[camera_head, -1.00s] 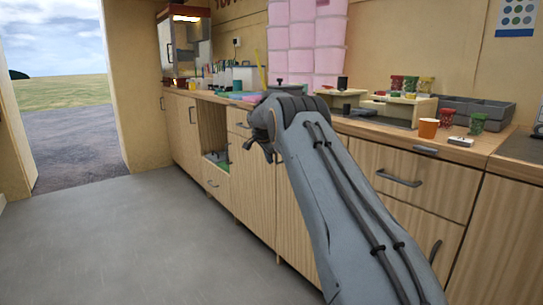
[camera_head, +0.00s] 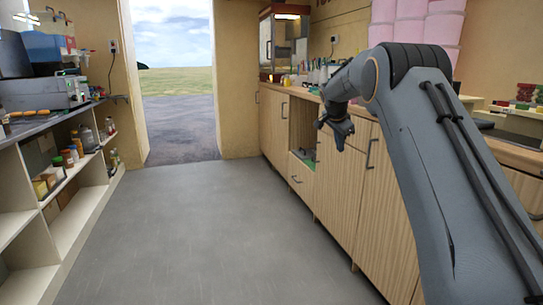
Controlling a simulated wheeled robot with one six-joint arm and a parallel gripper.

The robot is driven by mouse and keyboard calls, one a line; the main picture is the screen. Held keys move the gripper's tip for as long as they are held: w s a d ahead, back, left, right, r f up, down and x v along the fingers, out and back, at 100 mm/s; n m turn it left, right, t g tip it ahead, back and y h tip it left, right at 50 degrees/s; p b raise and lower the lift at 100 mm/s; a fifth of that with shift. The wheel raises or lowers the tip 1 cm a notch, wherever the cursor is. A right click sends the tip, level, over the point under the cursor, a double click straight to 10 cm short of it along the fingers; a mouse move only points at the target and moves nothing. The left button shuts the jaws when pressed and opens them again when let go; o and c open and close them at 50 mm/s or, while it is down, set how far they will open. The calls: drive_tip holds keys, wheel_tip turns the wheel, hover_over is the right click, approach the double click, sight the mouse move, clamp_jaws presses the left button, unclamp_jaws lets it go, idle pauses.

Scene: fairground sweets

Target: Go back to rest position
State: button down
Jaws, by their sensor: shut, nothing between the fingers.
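My gripper (camera_head: 337,131) hangs at the end of my grey arm, which reaches in from the lower right. It points down in front of the wooden cabinet fronts of the right-hand counter. It is small in the picture but appears shut, with nothing seen in it. It holds clear of the counter top, over the aisle side.
Wooden cabinets (camera_head: 338,188) line the right side, with an open niche (camera_head: 302,125) partway along. White shelves (camera_head: 85,203) with jars and a grey machine (camera_head: 45,93) stand at left. The grey floor (camera_head: 200,235) between is clear up to the open doorway (camera_head: 178,120).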

drive_tip(key=s+a+r+n+g+y, duration=0.1)
drive_tip(key=s+a+n, duration=0.2)
drive_tip(key=s+a, duration=0.5)
drive_tip(key=s+a+n+g+y, duration=0.1)
drive_tip(key=s+a+n, duration=0.25)
drive_tip(key=s, duration=0.75)
drive_tip(key=s+a+r+n+g+y, duration=0.1)
drive_tip(key=s+a+n, duration=0.2)
drive_tip(key=s+a, duration=0.55)
drive_tip(key=s+a+f+n+g, duration=0.1)
drive_tip(key=s+f+n, duration=0.2)
drive_tip(key=s, duration=0.9)
drive_tip(key=s+f+n+g+y, duration=0.1)
drive_tip(key=s+f+n, duration=0.1)
drive_tip(key=s, duration=0.9)
drive_tip(key=s+a+f+n+g, duration=0.1)
drive_tip(key=s+f+n, duration=0.2)
drive_tip(key=s, duration=0.9)
drive_tip(key=d+r+m+p, duration=0.3)
drive_tip(key=d+r+p, duration=0.7)
drive_tip(key=p, duration=1)
wheel_tip(320, 180, up, 2)
drive_tip(key=shift+r+m+h, duration=0.1)
drive_tip(key=shift+m+h, duration=0.2)
drive_tip(key=shift+m, duration=0.05)
drive_tip(key=shift+w+d, duration=0.2)
